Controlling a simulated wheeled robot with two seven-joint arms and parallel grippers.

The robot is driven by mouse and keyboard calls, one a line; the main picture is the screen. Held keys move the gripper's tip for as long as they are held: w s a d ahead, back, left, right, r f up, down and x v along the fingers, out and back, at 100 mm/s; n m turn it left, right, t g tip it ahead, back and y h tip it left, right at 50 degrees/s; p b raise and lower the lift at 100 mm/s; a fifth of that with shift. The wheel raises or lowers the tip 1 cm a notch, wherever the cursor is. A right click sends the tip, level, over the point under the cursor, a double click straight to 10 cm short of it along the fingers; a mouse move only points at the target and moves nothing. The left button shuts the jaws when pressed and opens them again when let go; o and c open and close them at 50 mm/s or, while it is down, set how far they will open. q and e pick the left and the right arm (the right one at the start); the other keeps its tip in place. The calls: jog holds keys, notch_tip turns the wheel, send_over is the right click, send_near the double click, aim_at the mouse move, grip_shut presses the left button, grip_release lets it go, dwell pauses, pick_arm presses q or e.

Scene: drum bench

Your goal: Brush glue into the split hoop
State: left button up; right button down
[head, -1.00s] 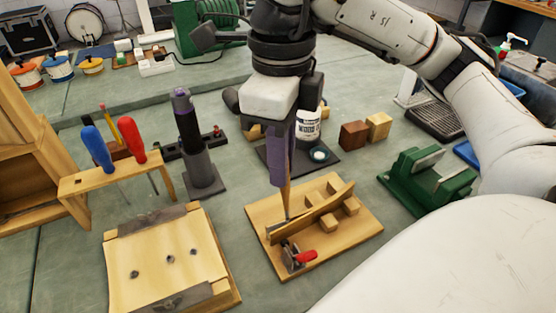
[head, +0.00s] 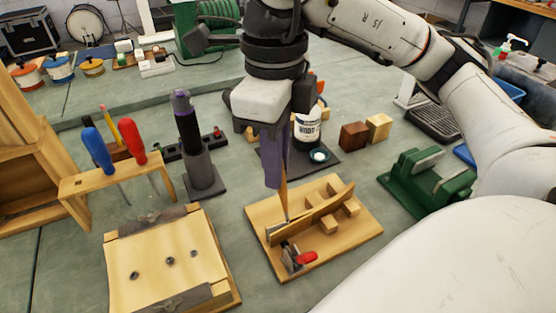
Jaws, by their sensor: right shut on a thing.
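The split hoop (head: 325,208) is a curved wooden strip on edge on a wooden board (head: 354,232) with small wooden blocks. A small red-handled clamp (head: 304,258) sits at its near end. My right gripper (head: 276,172) is above the hoop's left part, shut on a thin brush (head: 285,202) pointing down. The brush tip is at the strip's left part; I cannot tell whether it touches. The split itself is too small to make out. A white glue bottle (head: 308,128) stands behind, partly hidden by the gripper. My left gripper is not in view.
A tool rack (head: 75,188) with blue and red handles stands left. A dark cylinder in a grey stand (head: 203,174) is left of my gripper. A pale wooden panel (head: 150,255) lies front left, a green vise-like block (head: 440,180) right. Two wooden cubes (head: 354,135) stand behind.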

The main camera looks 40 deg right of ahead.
jog(key=shift+w+a, duration=0.1)
jog(key=shift+w, duration=0.05)
jog(key=shift+w+a, duration=0.35)
jog(key=shift+a, duration=0.55)
jog(key=shift+w+a, duration=0.1)
jog(key=shift+a, duration=0.05)
jog(key=shift+w+a, duration=0.25)
jog(key=shift+a, duration=0.5)
jog(key=shift+r, duration=0.1)
jog(key=shift+r+p, duration=2.65)
jog(key=shift+r, duration=0.2)
